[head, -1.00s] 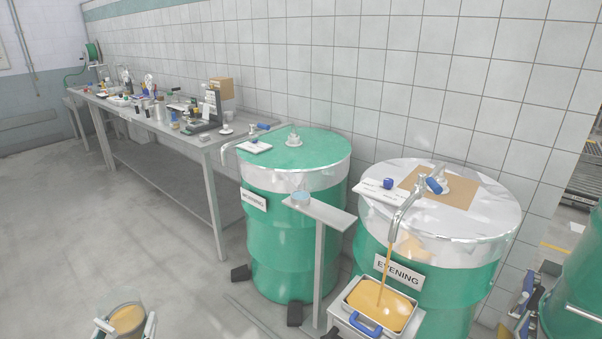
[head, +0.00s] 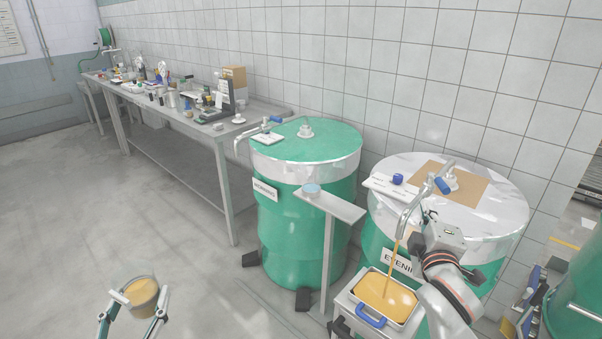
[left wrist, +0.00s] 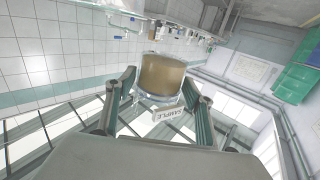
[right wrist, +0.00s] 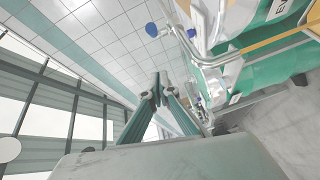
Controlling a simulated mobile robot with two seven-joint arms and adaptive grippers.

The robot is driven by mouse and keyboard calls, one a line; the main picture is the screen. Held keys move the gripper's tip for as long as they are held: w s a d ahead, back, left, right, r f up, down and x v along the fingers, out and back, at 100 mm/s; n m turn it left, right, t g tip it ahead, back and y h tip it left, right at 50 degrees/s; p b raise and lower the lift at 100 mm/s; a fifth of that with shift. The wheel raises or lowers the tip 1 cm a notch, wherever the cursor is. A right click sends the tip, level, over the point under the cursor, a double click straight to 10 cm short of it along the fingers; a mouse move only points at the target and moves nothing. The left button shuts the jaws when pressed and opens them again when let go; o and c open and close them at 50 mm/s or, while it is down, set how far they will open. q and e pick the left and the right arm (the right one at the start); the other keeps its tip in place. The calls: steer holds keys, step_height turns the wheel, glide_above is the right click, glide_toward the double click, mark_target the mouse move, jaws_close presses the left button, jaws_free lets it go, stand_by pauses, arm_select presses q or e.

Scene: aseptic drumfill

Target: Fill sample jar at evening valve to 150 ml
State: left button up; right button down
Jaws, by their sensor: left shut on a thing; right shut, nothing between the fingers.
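The sample jar (head: 142,294) holds orange-yellow liquid. My left gripper (head: 138,305) is shut on it, away from the drums at the lower left. The left wrist view shows the jar (left wrist: 161,76) between the fingers, with a SAMPLE tag (left wrist: 174,121). The evening valve (head: 413,210), with a blue handle (head: 442,186), sits on the EVENING drum (head: 500,217). An orange stream (head: 391,258) runs from its spout into a tray (head: 372,272) of orange liquid. My right gripper (right wrist: 152,92) is shut and empty beside the valve; the arm covers part of the EVENING label.
The MORNING drum (head: 335,215) stands left of the evening drum. A narrow stand (head: 345,208) with a pale blue lid-like disc (head: 312,188) is between them. A cluttered steel bench (head: 200,128) runs along the wall. The floor at left is clear.

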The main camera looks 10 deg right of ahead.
mark_target(439, 182)
arm_select(q)
steer(key=shift+r, duration=0.15)
steer(key=shift+r+p, duration=0.3)
steer(key=shift+p, duration=0.1)
steer(key=shift+r+p, duration=0.3)
arm_select(e)
steer(key=w+d+f, duration=0.1)
steer(key=w+d, duration=0.6)
steer(key=w, duration=0.2)
steer(key=shift+d, duration=0.3)
arm_select(q)
steer(key=shift+s+a, duration=0.1)
steer(key=shift+a, duration=0.05)
arm_select(e)
steer(key=shift+s+d, duration=0.1)
steer(key=shift+s, duration=0.05)
